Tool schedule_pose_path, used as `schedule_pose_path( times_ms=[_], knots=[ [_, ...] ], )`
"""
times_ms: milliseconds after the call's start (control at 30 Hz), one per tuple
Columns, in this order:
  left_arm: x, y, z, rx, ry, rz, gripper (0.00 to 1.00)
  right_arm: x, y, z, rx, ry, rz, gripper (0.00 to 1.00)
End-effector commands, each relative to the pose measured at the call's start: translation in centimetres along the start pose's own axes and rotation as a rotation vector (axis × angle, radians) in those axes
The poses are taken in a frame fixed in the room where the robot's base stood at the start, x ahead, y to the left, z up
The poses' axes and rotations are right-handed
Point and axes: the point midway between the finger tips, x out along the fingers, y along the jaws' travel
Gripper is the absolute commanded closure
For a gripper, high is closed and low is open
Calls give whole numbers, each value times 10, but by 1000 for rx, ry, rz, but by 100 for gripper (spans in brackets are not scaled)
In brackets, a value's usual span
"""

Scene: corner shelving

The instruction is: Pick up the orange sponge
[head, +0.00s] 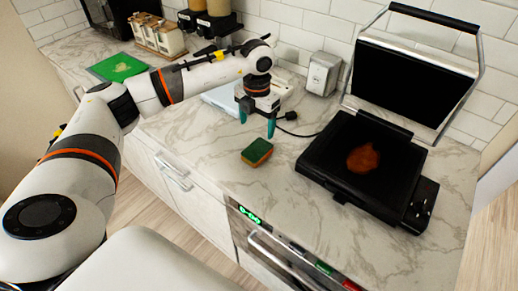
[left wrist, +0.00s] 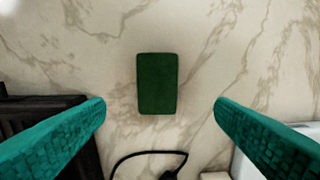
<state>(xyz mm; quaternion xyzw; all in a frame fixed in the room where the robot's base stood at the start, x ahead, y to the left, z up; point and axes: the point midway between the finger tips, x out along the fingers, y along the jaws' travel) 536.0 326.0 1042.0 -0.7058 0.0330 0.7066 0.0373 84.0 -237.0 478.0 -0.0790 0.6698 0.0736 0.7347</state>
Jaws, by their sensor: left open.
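The sponge (head: 257,153) lies flat on the marble counter, with a dark green top and an orange side that shows in the head view. In the left wrist view the sponge (left wrist: 157,83) shows only its green top, between and beyond the two fingers. My left gripper (head: 257,128) points down above the counter, just behind the sponge in the head view. Its teal fingers (left wrist: 160,118) are wide apart with nothing between them. My right gripper is in neither view.
An open black press grill (head: 336,178) with a brown-orange piece of food (head: 363,158) stands right of the sponge. A black cable (left wrist: 148,155) and plug lie near the gripper. A green board (head: 118,68) lies at the far left. The counter around the sponge is clear.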

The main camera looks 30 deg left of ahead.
Motion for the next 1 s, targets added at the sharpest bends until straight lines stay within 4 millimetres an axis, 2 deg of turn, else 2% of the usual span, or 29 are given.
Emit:
schedule_pose_path(
  times_ms=[33, 200, 367, 467, 600, 700, 800, 1000],
  knots=[
    [8, 1, 1, 1, -5, 1, 22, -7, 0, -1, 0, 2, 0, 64],
    [35, 2, 1, 3, -3, 3, 22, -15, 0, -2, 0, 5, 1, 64],
    [47, 2, 0, 3, -1, 5, 22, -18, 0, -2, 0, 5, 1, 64],
    [55, 3, 2, 3, -3, 4, 22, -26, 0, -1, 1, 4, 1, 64],
    [77, 4, 4, 5, -4, 5, 22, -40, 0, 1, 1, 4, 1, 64],
    [91, 4, 3, 4, 0, 6, 22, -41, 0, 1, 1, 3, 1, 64],
    [98, 4, 3, 3, 0, 6, 22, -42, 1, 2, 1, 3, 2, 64],
    [99, 4, 2, 4, 2, 6, 22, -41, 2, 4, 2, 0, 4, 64]
  ],
)
